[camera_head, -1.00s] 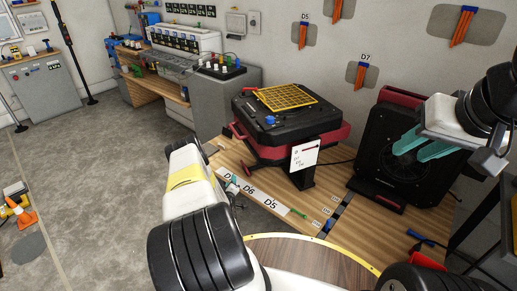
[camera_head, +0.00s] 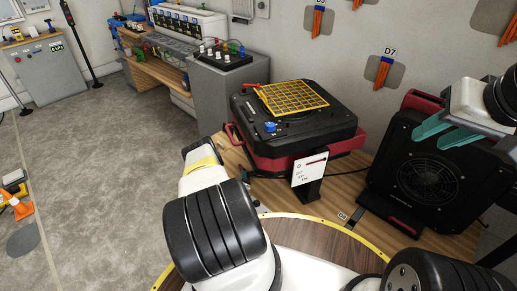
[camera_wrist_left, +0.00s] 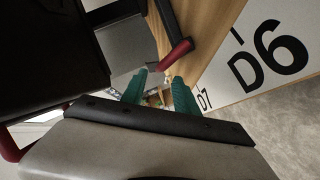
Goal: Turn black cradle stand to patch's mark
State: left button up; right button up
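A black boxy unit with red side bars (camera_head: 290,130) stands on the wooden table, a yellow grid on its top. A black fan unit (camera_head: 428,180) stands upright to its right. I cannot tell which of them is the cradle stand. My left gripper (camera_wrist_left: 158,88) is open, its teal fingers apart with nothing seen between them. A dark bar with a red end (camera_wrist_left: 175,52) lies just beyond its fingertips. In the head view my own arm mostly hides this gripper. My right gripper (camera_head: 448,128) is open and empty in front of the fan.
A white card (camera_head: 310,168) stands before the black unit. A round yellow-rimmed top (camera_head: 345,232) is close in front.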

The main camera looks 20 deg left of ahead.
aim_at(241, 168)
pick_arm(q)
jog(key=x, duration=0.7)
jog(key=shift+w+a, duration=0.1)
jog(key=shift+w, duration=0.25)
grip_shut()
dwell(1.1)
